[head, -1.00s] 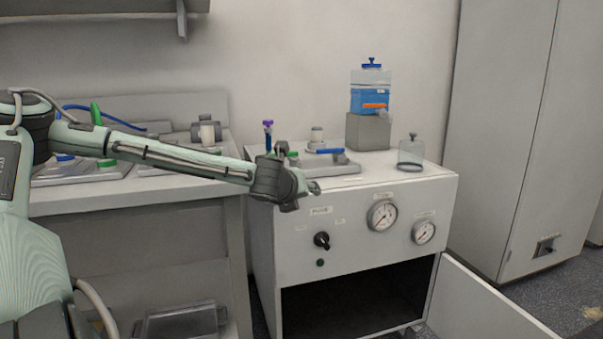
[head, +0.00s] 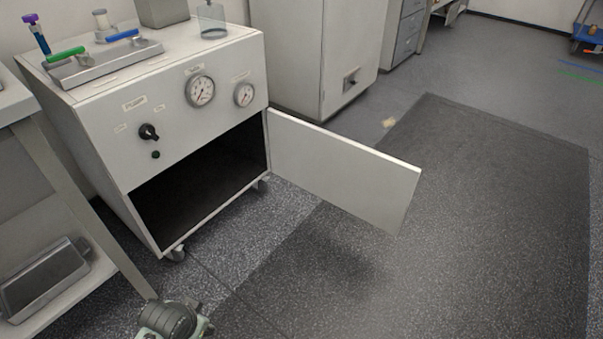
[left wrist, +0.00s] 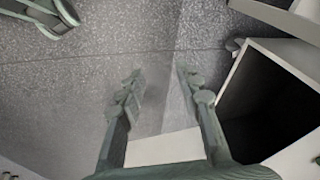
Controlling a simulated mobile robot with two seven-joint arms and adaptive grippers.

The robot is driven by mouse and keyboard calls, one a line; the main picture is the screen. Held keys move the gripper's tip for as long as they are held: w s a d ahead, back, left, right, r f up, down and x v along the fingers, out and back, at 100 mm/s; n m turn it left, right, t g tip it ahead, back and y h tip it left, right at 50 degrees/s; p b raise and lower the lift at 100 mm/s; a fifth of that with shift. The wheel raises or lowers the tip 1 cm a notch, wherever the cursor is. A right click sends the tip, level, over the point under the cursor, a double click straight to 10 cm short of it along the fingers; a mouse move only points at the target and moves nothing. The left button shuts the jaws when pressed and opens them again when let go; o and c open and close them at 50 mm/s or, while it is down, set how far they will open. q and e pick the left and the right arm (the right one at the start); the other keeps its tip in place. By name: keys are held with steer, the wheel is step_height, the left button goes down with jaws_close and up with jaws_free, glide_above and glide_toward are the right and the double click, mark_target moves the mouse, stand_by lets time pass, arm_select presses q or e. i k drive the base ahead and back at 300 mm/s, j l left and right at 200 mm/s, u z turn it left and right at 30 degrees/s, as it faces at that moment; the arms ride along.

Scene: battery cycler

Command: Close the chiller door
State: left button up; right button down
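The chiller is a white cabinet (head: 110,125) on casters, with two dials and a black knob on its front. Its door (head: 340,172) is hinged at the right edge and stands wide open, swung out to the right over the floor. The dark interior (head: 205,185) is exposed and looks empty. In the left wrist view, my left gripper (left wrist: 160,85) is open and empty, fingers apart. The pale door panel (left wrist: 165,148) shows between its fingers, and the dark opening (left wrist: 265,105) is to the right. Contact with the door cannot be told.
A bench (head: 40,150) with a grey case (head: 42,278) on its lower shelf stands left of the chiller. A tall grey cabinet (head: 325,60) stands behind. A dark floor mat (head: 460,230) lies right of and under the door, with open floor around.

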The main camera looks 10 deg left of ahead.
mark_target(377, 187)
steer(key=k+j+u, duration=0.15)
steer(key=k+u, duration=0.25)
steer(key=k, duration=0.2)
steer(key=u, duration=1.85)
steer(key=l+u, duration=0.1)
steer(key=l, duration=0.25)
steer(key=k+l+u, duration=0.1)
steer(key=l, duration=0.25)
steer(key=k+l+u, duration=0.15)
steer(key=l, duration=0.15)
steer(key=k+l, duration=0.15)
steer(key=l, duration=0.25)
steer(key=k+l, duration=0.1)
steer(key=l, duration=0.35)
steer(key=k+l, duration=0.15)
steer(key=l, duration=0.25)
steer(key=k+l, duration=0.1)
steer(key=l, duration=0.3)
steer(key=k+l, duration=0.15)
steer(key=l, duration=0.25)
steer(key=k+l, duration=0.1)
steer(key=l, duration=0.35)
steer(key=k+l, duration=0.15)
steer(key=l, duration=0.25)
steer(key=k+l, duration=0.1)
steer(key=l, duration=0.3)
